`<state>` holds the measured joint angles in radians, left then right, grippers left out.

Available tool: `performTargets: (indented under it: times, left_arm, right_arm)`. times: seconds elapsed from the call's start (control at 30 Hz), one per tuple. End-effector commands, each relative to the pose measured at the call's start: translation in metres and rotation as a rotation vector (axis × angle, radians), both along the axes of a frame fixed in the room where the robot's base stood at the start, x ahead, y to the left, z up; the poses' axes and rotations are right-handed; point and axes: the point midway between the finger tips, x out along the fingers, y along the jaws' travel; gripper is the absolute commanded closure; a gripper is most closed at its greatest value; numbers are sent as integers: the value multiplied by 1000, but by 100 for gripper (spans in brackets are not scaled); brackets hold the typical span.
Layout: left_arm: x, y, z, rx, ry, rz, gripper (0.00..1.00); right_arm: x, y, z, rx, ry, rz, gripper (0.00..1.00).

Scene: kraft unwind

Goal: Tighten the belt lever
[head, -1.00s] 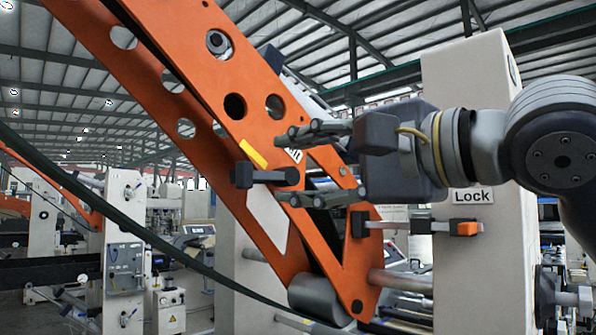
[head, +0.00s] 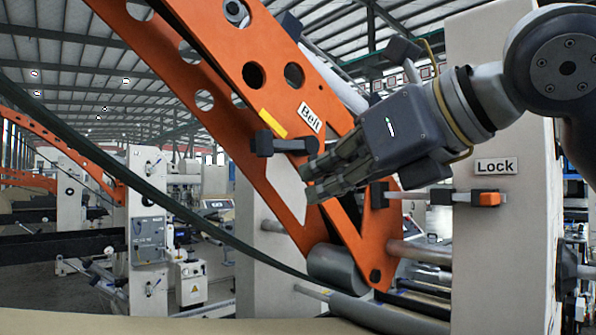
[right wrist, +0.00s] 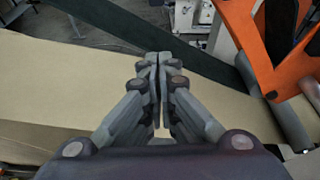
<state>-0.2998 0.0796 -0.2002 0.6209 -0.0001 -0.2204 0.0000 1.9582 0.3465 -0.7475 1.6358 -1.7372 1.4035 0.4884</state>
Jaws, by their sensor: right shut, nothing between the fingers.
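The belt lever (head: 268,145) is a dark handle on the orange arm (head: 225,60), below a yellow mark and to the left of the "Belt" label (head: 311,118). It sticks out to the left; its pivot end is partly hidden behind my right gripper. My right gripper (head: 308,180) is shut and empty, tilted down to the left in front of the orange arm, just below and right of the lever. I cannot tell whether it touches the lever. In the right wrist view its fingers (right wrist: 158,62) are together. My left gripper is not in view.
A "Lock" label (head: 495,166) and a black lever with an orange end (head: 487,198) are on the pale post (head: 500,110) at right. A grey roller (head: 335,263) sits at the orange arm's foot. A dark belt (head: 100,160) runs diagonally at left. Tan paper (right wrist: 60,85) spreads below.

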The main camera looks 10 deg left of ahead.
Motion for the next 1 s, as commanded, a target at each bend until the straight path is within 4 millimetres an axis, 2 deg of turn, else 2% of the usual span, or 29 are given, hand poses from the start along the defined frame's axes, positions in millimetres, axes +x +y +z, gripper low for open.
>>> performTargets:
  times: [0.47,0.53,0.7,1.0]
  left_arm:
    - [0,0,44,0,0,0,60]
    - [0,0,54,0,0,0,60]
    - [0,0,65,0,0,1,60]
    - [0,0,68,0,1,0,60]
  right_arm:
    - [56,71,-28,-3,1,5,100]
    - [54,69,-10,1,-5,2,100]
    - [53,69,5,-1,-4,1,100]
    - [53,69,10,-1,-3,2,100]
